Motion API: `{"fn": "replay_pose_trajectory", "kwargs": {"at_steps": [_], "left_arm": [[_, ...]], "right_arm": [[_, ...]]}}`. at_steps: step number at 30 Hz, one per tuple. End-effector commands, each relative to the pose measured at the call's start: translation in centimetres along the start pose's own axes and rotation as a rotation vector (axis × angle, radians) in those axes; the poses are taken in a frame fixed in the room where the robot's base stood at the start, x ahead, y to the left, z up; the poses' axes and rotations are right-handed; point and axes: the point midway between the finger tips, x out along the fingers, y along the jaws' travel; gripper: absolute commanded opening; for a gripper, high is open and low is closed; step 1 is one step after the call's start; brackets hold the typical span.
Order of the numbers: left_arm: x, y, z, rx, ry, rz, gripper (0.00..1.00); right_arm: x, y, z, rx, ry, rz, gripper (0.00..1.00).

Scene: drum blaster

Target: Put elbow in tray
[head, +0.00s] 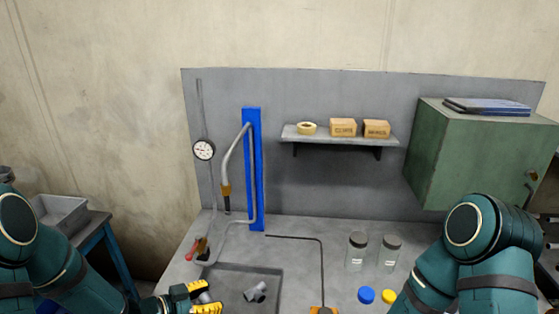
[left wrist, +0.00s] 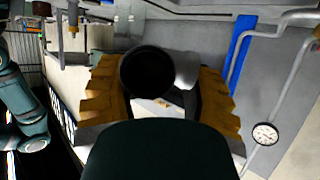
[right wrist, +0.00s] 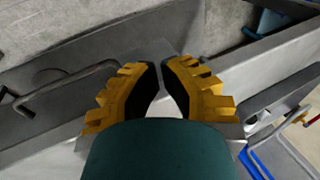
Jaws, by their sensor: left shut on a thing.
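My left gripper (head: 204,297) is at the bottom of the head view, shut on a grey pipe elbow (head: 205,298). In the left wrist view the elbow (left wrist: 186,68) sits between the yellow fingers, its round dark opening facing the camera. A second grey pipe piece (head: 256,292) lies apart, in the sunken recess of the bench. A grey tray (head: 62,212) stands on a blue-legged side table at the far left, away from the gripper. My right gripper (right wrist: 163,80) shows in the right wrist view, empty, with a narrow gap between its fingertips.
The grey bench (head: 300,260) carries two glass jars (head: 357,252) and a blue cap (head: 366,295) and yellow cap (head: 389,296) at the right. A red-handled tool (head: 192,250) lies at the left. A blue post (head: 253,170) with pipes rises behind, beside a green cabinet (head: 470,155).

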Motion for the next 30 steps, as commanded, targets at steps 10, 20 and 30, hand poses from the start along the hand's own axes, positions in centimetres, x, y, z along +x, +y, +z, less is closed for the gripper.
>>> {"fn": "replay_pose_trajectory", "kwargs": {"at_steps": [10,20,30], "left_arm": [[2.9,-1.3,-2.2,-0.112,-0.001,-0.27,0.09],[3.3,-2.6,-1.8,-0.238,-0.002,-0.576,0.09],[1.9,-3.0,-0.5,-0.33,0.0,-0.799,0.09]], "right_arm": [[0.0,0.0,0.0,0.0,0.0,0.0,0.0],[0.0,0.0,0.0,0.0,0.0,0.0,0.0],[0.0,0.0,0.0,0.0,0.0,0.0,0.0]]}}
